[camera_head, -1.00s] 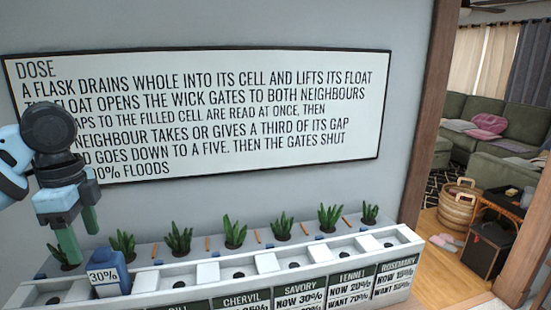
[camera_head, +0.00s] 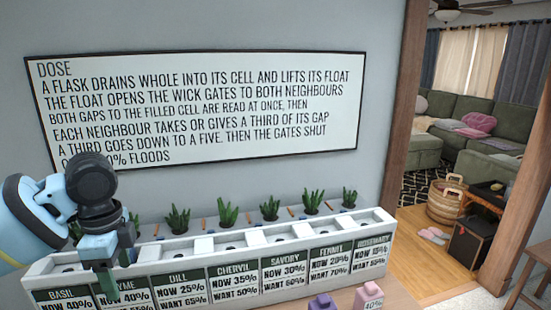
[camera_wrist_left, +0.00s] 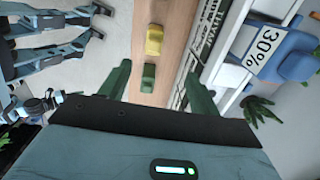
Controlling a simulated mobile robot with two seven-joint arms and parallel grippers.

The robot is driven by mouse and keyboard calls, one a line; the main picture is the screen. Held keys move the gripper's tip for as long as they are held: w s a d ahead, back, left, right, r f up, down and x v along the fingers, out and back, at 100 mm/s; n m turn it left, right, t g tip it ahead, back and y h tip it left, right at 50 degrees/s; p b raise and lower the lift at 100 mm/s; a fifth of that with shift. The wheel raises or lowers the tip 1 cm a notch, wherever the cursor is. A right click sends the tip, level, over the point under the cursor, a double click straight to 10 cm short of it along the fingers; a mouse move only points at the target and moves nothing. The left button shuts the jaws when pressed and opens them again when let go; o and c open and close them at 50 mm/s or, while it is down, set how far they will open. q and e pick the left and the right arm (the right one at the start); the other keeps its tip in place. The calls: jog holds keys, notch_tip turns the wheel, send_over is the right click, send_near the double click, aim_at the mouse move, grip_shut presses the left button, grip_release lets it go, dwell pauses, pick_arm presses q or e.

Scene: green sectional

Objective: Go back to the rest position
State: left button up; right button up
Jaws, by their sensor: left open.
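My left gripper (camera_head: 114,270) is in front of the planter's left end in the head view, partly covering the Thyme label. Its green fingers are apart and empty; they also show apart in the left wrist view (camera_wrist_left: 158,88). The white planter (camera_head: 212,248) has a row of cells with labels from Basil to Rosemary. A blue flask marked 30% (camera_wrist_left: 293,60) stands at the planter on the right of the wrist view, clear of the fingers. I cannot make it out in the head view. My right gripper is not seen.
The wrist view shows a yellow flask (camera_wrist_left: 154,40) and a green flask (camera_wrist_left: 148,77) on a wooden surface. A "DOSE" sign (camera_head: 205,105) hangs above several plants. A doorway opens right.

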pick_arm(q)
jog(key=s+d+f+n+t+h, duration=0.1)
jog(key=s+d+f+n+h, duration=0.1)
jog(key=s+d+f, duration=0.7)
jog(key=s+d+f+n+t+h, duration=0.1)
jog(key=s+d+f, duration=0.1)
jog(key=d+f, duration=0.8)
jog(key=s+a+f+n+y, duration=0.1)
jog(key=s+a+f+n, duration=0.4)
jog(key=s, duration=0.4)
jog(key=s+a+f+n+y, duration=0.1)
jog(key=s+a+f+n, duration=0.45)
jog(key=s, duration=0.45)
jog(key=w+d+f+t+h, duration=0.1)
jog(key=w+d+f+t, duration=0.1)
jog(key=w+f+t, duration=0.5)
jog(key=shift+f+m, duration=0.35)
jog(key=shift+f, duration=1.15)
